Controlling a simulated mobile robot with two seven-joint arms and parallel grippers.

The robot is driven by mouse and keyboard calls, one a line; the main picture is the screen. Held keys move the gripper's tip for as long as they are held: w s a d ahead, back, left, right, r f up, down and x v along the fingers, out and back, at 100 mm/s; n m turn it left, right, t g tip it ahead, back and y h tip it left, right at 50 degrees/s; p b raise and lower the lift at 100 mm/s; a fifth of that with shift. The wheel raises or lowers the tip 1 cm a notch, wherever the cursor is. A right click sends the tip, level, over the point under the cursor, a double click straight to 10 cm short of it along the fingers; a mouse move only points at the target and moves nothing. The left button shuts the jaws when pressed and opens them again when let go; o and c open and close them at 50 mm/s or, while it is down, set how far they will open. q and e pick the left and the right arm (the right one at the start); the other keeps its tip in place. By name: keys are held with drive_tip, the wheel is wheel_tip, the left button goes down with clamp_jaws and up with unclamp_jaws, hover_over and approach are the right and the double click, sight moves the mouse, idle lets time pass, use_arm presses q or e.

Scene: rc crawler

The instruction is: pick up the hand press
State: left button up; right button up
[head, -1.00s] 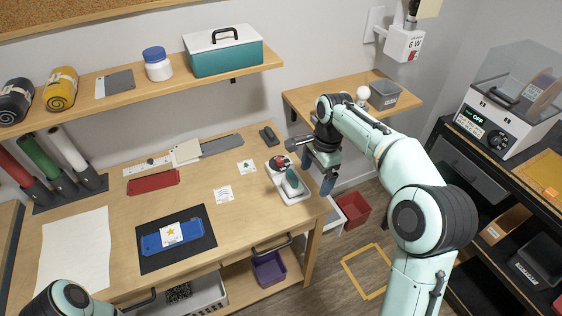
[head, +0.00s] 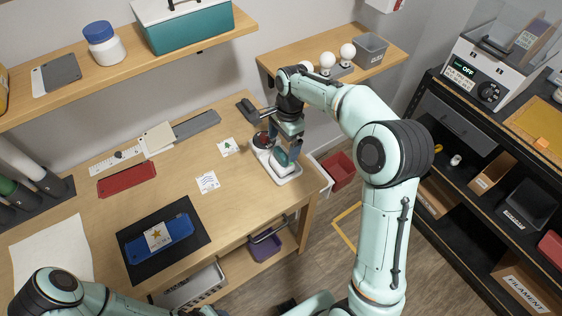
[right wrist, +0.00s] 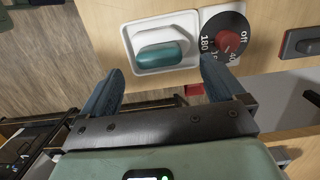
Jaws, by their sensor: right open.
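The hand press (head: 281,158) has a teal handle on a white body. It rests in a white tray (head: 290,180) at the right end of the wooden workbench. In the right wrist view the hand press (right wrist: 162,54) lies just beyond and between my two blue fingertips. My right gripper (head: 285,147) is open and empty, close over the press; I cannot tell from the head view whether it touches. A dial with a red knob (right wrist: 229,42) sits beside the press. Only part of my left arm shows at the lower left; its gripper is out of view.
Paper cards (head: 207,182), a red plate (head: 126,179) and a black mat (head: 194,214) with a blue case (head: 176,229) lie on the bench. A dark device (head: 247,108) lies behind the dial. A shelf with bulbs (head: 328,60) is behind my right arm. A red bin (head: 340,170) stands below.

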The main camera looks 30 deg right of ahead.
sight(281, 152)
drive_tip(key=f, duration=0.5)
drive_tip(key=shift+s+a+f, duration=0.1)
drive_tip(key=shift+a, duration=0.3)
drive_tip(key=c, duration=1)
